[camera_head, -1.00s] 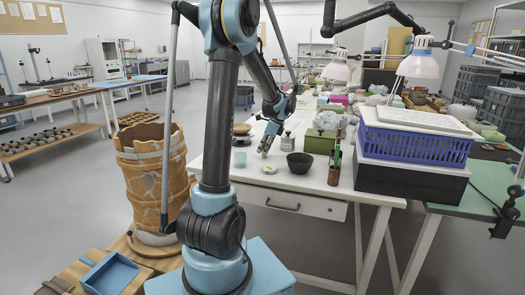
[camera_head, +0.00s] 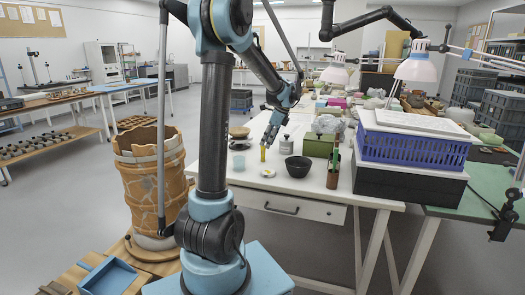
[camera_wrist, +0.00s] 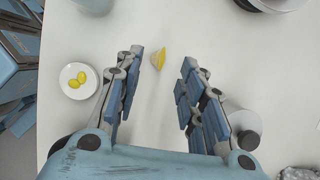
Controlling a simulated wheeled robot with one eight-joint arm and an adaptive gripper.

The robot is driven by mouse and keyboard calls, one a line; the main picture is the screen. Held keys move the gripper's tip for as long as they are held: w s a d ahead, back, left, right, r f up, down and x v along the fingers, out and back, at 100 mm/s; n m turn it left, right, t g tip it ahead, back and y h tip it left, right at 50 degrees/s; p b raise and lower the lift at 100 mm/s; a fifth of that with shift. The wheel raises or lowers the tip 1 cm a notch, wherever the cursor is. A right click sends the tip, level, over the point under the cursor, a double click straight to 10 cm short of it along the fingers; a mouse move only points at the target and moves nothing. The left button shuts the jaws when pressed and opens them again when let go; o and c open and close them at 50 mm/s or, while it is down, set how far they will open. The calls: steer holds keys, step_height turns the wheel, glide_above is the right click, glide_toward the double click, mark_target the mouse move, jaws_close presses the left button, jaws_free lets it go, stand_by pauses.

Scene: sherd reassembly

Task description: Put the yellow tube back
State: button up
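The yellow tube (camera_head: 263,154) stands upright on the white table just below my gripper (camera_head: 269,139) in the head view. In the wrist view the yellow tube (camera_wrist: 159,57) shows its yellow end between and beyond the fingertips. My gripper (camera_wrist: 160,72) is open there, with clear table between its two blue-padded fingers. I see no finger touching the tube. A small white dish with yellow pieces (camera_head: 268,173) lies in front of the tube; the dish (camera_wrist: 68,92) also shows at the left of the wrist view.
A pale blue cup (camera_head: 239,162) stands left of the tube, a dark bowl (camera_head: 299,166) right. A grey-capped bottle (camera_head: 286,145) is close behind; it shows beside the right finger in the wrist view (camera_wrist: 240,125). A brush holder (camera_head: 333,175) and a green box (camera_head: 319,143) stand farther right.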

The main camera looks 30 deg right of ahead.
steer(key=v, duration=0.5)
steer(key=s+a+n+g+h, duration=0.15)
steer(key=a+n, duration=0.45)
steer(key=a, duration=0.8)
steer(key=s+a+n+y, duration=0.15)
steer(key=a+n, duration=0.45)
steer(key=a, duration=0.8)
steer(key=s+a+f+n+h, duration=0.2)
steer(key=s+a+f+n, duration=1.1)
steer(key=s+a+n, duration=0.3)
steer(key=shift+s+f+h, duration=0.35)
steer(key=shift+s+h, duration=0.05)
steer(key=shift+s, duration=0.15)
steer(key=shift+o, duration=0.4)
